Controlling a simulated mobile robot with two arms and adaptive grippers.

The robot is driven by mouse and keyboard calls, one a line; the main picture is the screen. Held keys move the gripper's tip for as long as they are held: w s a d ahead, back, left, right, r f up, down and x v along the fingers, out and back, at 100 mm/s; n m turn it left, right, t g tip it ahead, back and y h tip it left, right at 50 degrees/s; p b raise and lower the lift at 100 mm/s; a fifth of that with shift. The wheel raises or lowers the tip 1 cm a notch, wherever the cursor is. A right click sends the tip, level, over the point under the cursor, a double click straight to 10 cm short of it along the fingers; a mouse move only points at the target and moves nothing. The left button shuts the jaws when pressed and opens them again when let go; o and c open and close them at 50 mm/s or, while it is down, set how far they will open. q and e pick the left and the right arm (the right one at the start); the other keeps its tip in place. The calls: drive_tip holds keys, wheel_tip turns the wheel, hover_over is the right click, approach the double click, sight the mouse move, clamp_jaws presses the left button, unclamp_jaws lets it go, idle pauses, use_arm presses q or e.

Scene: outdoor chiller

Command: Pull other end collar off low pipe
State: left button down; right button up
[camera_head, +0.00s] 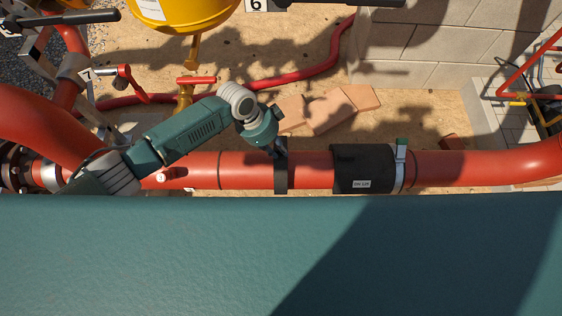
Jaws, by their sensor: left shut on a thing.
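The low red pipe (245,170) runs across the middle of the view. A narrow black collar (281,178) sits around it near the centre. My left gripper (277,152) reaches in from the upper left and is shut on the collar's upper side. Its fingers are small and dark against the black band. To the right, a wider black sleeve (350,160) with a white label reading "DN 125" wraps the pipe, apart from the collar. A metal clamp (400,158) with a green tip is at the sleeve's right end. My right gripper does not show.
A yellow vessel (190,12) hangs above at the top. A red hose (300,76) and flat terracotta slabs (330,110) lie on the sandy ground behind the pipe. A block wall (440,45) stands at the upper right. My teal body fills the lower view.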

use_arm(q)
drive_tip(key=shift+r+p, duration=2)
drive_tip(key=shift+r, duration=0.45)
